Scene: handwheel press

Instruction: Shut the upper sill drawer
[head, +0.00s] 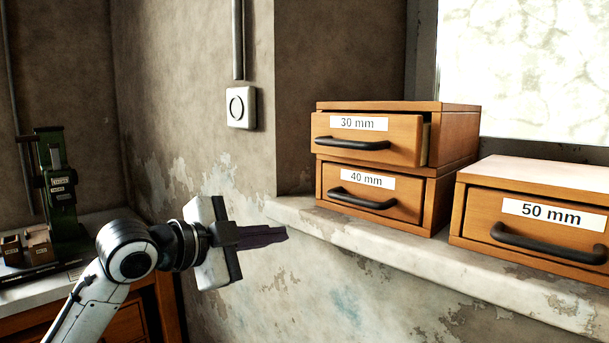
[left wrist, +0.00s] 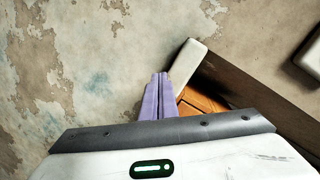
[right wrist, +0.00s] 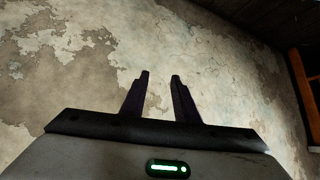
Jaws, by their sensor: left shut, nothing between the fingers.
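The upper sill drawer, labelled 30 mm (head: 365,138), is a wooden drawer with a black bar handle. In the head view it stands partly out of its cabinet, with a gap along its right side. The drawer labelled 40 mm (head: 372,193) below it looks shut. My left gripper (head: 284,234) is shut and empty, in front of the wall, left of and below the drawers. Its fingers are together in the left wrist view (left wrist: 155,97). My right gripper (right wrist: 160,75) shows only in the right wrist view, with its fingers apart, empty and facing the wall.
A stone sill (head: 420,252) carries the stacked drawers and a separate 50 mm drawer box (head: 550,214) to the right, below a bright window (head: 525,65). A green press (head: 57,185) stands on a bench at the left. A round switch (head: 240,107) is on the wall.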

